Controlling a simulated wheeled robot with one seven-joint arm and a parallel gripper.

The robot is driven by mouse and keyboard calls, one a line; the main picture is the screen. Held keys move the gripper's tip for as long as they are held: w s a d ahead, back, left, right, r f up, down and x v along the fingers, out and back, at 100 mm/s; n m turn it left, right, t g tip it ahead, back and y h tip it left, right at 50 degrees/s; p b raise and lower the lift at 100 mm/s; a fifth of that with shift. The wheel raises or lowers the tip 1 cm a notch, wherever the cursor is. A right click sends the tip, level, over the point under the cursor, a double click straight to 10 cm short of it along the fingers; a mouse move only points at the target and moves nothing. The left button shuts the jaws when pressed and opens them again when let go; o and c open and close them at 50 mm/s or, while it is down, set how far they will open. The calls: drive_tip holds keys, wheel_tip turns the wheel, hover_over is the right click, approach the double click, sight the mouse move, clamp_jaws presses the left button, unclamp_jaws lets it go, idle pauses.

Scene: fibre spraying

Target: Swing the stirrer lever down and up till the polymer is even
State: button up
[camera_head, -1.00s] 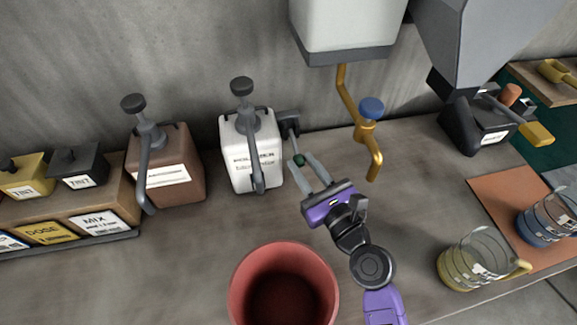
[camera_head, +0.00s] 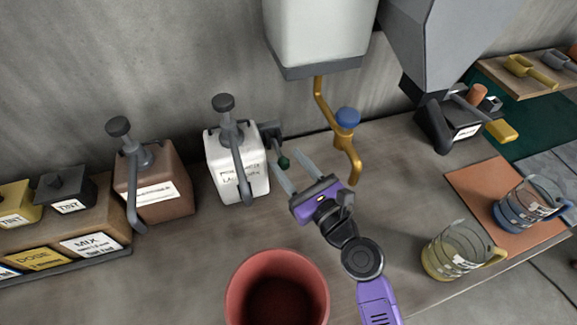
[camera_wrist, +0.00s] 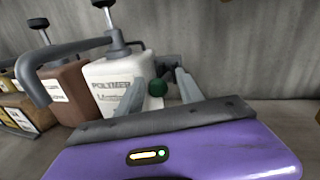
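The white polymer jug (camera_head: 238,165) stands on the bench, with its label partly legible in the wrist view (camera_wrist: 112,88). At its right side is the dark stirrer lever (camera_head: 274,141), ending in a green knob (camera_head: 284,162). My gripper (camera_head: 284,158) is open, its two fingers either side of the green knob. In the wrist view the knob (camera_wrist: 157,87) sits between the fingertips with small gaps beside it. Firm contact cannot be made out. The polymer inside the jug is hidden.
A brown pump jug (camera_head: 157,190) stands to the left. A white hopper (camera_head: 318,35) with a yellow-brown crank (camera_head: 349,145) is close at the right. A red bucket (camera_head: 238,300) stands in front. Glass jugs (camera_head: 455,250) are at the right.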

drive_tip(key=shift+s+f, duration=0.1)
drive_tip(key=shift+f, duration=0.1)
drive_tip(key=shift+s, duration=0.1)
drive_tip(key=shift+s+d+f, duration=0.15)
drive_tip(key=shift+s, duration=0.1)
drive_tip(key=b+v, duration=0.1)
drive_tip(key=v, duration=0.6)
drive_tip(key=shift+r+b, duration=0.2)
drive_tip(key=shift+b, duration=0.1)
drive_tip(key=shift+c, duration=0.4)
